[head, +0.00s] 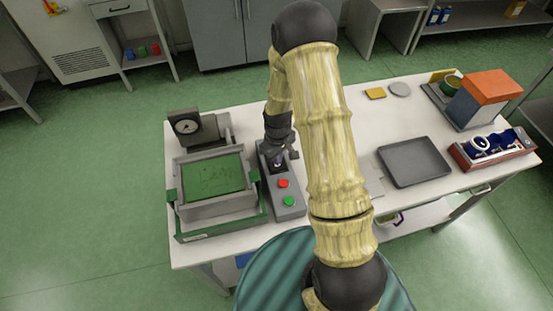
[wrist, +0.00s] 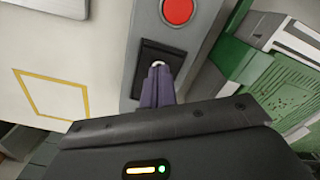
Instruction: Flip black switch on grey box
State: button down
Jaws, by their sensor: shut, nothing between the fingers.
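The grey box (head: 290,210) stands on the white table, with a red button (head: 283,183) and a green button (head: 289,201) on its top. In the wrist view, the black switch (wrist: 152,50) sits on the grey box (wrist: 205,25) below the red button (wrist: 178,10). A small bright lever tip shows at the fingertips. My gripper (wrist: 159,74) is shut with its purple-grey fingers over the lower part of the switch, at or very close to the lever. Contact cannot be told. In the head view, my gripper (head: 279,160) largely hides the switch.
A green-topped tray unit (head: 213,178) stands close left of the box, with a dial gauge (head: 187,126) behind it. A dark grey tray (head: 413,161), an orange-topped machine (head: 485,97) and a red tool case (head: 493,148) lie to the right. A yellow outline (wrist: 50,95) marks clear table.

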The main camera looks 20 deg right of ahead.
jog(key=shift+f+b, duration=0.6)
jog(key=shift+f, duration=0.25)
dwell(0.6)
jog(key=shift+r, duration=0.1)
jog(key=shift+r+p, duration=2.5)
jog(key=shift+r, duration=0.9)
jog(key=shift+r, duration=0.15)
jog(key=s+r+m+t+b, duration=0.2)
jog(key=s+r+m+b, duration=0.2)
jog(key=s+r, duration=1)
jog(key=shift+s+r+m+t+b, duration=0.2)
jog(key=shift+r+m+t+b, duration=0.25)
jog(key=shift+m, duration=0.55)
